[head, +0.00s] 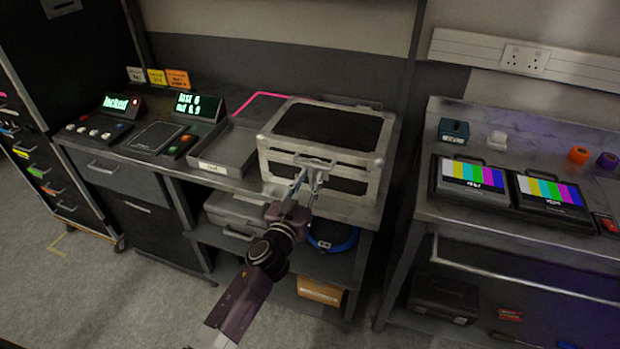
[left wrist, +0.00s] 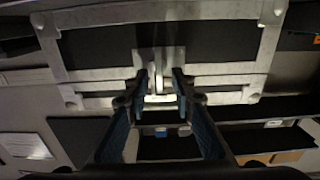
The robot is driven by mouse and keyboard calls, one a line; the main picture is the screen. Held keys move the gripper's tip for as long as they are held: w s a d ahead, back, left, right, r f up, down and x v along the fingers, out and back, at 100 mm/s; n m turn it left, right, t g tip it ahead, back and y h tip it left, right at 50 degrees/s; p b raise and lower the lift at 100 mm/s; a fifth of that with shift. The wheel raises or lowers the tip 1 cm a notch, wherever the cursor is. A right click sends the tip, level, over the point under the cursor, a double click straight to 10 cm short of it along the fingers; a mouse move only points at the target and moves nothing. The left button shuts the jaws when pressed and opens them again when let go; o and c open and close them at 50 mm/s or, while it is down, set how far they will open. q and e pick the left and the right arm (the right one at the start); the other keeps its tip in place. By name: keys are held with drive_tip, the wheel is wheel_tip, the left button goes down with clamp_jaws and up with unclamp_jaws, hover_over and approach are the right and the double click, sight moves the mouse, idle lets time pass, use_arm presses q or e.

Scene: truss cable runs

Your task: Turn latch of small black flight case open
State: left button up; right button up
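The small black flight case (head: 375,170), black panels with silver metal edging, sits closed on the bench. Its silver latch (head: 316,161) is at the middle of the front, by the lid seam. In the left wrist view the case (left wrist: 95,45) fills the upper part, and the latch (left wrist: 160,58) is in the centre. My left gripper (head: 308,176) is at the front of the case. In the left wrist view its two blue fingers (left wrist: 161,82) stand apart on either side of the latch's lower part. I cannot tell whether they touch it. My right gripper is not in view.
A grey tray (head: 237,147) stands left of the case, with lit displays (head: 198,106) further left. Below are a grey case (head: 232,215) and a blue cable coil (head: 333,240). Another bench on the right carries two colour-bar monitors (head: 474,178). The floor in front is clear.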

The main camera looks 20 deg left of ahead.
use_arm(q)
clamp_jaws()
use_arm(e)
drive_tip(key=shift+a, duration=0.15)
